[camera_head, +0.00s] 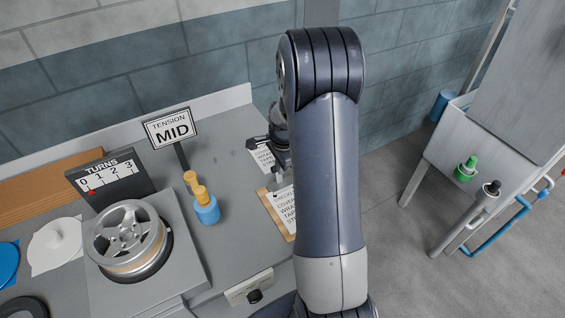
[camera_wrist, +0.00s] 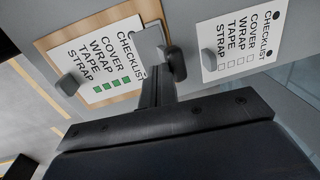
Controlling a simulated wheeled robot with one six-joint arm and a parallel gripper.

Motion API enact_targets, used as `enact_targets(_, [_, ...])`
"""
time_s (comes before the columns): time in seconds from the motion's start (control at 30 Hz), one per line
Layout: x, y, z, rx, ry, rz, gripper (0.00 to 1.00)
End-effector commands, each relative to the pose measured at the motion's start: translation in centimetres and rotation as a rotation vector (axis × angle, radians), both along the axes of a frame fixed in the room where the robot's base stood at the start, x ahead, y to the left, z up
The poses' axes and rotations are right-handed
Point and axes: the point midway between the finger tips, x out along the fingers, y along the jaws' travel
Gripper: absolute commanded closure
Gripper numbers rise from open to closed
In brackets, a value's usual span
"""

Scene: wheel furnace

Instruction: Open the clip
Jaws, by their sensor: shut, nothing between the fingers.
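A tan clipboard (camera_head: 269,202) holds a white checklist sheet on the grey table, beside my arm. In the wrist view the clipboard (camera_wrist: 48,44) lies at upper left, and its sheet has several green boxes. A pale grey plate, seemingly the clip (camera_wrist: 147,48), is at the sheet's heading end. My gripper (camera_wrist: 156,82) is shut and empty, its dark fingers close to the plate; I cannot tell whether they touch. Small dark rounded pieces sit by the clipboard's edges. In the head view my gripper (camera_head: 281,160) is partly hidden by my arm.
A second checklist (camera_wrist: 238,45) with empty boxes lies alongside. A wheel (camera_head: 128,240) on a stand, a blue pot (camera_head: 207,212) with yellow pieces, a TURNS display (camera_head: 110,178) and a TENSION sign (camera_head: 170,128) stand left. A grey machine (camera_head: 510,130) stands right, across open floor.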

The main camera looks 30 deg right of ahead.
Motion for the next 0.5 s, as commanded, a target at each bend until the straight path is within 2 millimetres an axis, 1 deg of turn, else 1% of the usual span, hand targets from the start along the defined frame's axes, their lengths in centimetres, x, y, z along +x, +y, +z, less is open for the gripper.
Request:
enact_targets(0.03, [0.4,0.1,0.4,-0.001,0.025,0.001,1.00])
enact_targets(0.2, [1.1,0.0,0.2,-0.004,0.111,0.001,1.00])
enact_targets(0.5, [2.0,0.1,-0.1,-0.004,0.113,-0.001,1.00])
